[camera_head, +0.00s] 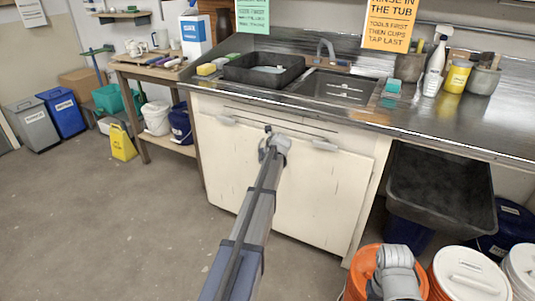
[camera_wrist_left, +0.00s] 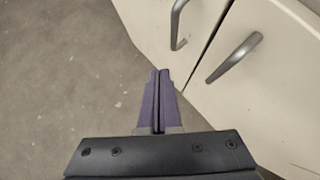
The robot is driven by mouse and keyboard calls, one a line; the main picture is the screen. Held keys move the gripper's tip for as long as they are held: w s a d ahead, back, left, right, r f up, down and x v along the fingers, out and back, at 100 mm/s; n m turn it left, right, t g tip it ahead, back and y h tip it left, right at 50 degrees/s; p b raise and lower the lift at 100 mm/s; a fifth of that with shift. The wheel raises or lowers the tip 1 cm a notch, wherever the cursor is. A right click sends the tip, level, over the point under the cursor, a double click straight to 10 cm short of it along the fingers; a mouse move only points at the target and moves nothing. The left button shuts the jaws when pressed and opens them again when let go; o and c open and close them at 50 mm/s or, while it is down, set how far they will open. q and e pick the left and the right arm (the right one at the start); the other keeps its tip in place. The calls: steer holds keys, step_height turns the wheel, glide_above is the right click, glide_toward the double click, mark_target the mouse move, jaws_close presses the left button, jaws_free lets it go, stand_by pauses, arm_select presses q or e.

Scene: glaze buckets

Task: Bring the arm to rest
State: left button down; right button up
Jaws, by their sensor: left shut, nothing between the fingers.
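My left arm reaches forward from the bottom of the head view to the front of the white sink cabinet (camera_head: 220,165). Its gripper (camera_head: 267,150) is small there, in front of the cabinet doors, and its fingers are hard to make out. In the left wrist view the two purple-grey fingers (camera_wrist_left: 158,78) are pressed together with nothing between them. The grey floor (camera_wrist_left: 60,70) lies beyond them, and the cabinet doors with two metal handles (camera_wrist_left: 233,58) are to their right. The fingers appear apart from the handles.
A metal counter holds a black tray (camera_head: 262,70) and a sink (camera_head: 335,87). A dark tub (camera_head: 440,190) stands at the right, above an orange bucket (camera_head: 358,280) and a white-lidded bucket (camera_head: 468,275). A yellow floor sign (camera_head: 122,143) stands at the left. The left floor is open.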

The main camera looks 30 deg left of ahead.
arm_select(q)
steer(key=s+r, duration=0.1)
steer(key=s+r+p, duration=0.1)
steer(key=shift+s+r, duration=0.2)
steer(key=shift+s, duration=0.1)
arm_select(e)
step_height(320, 180, up, 2)
steer(key=shift+r, duration=0.2)
arm_select(q)
steer(key=shift+d, duration=0.1)
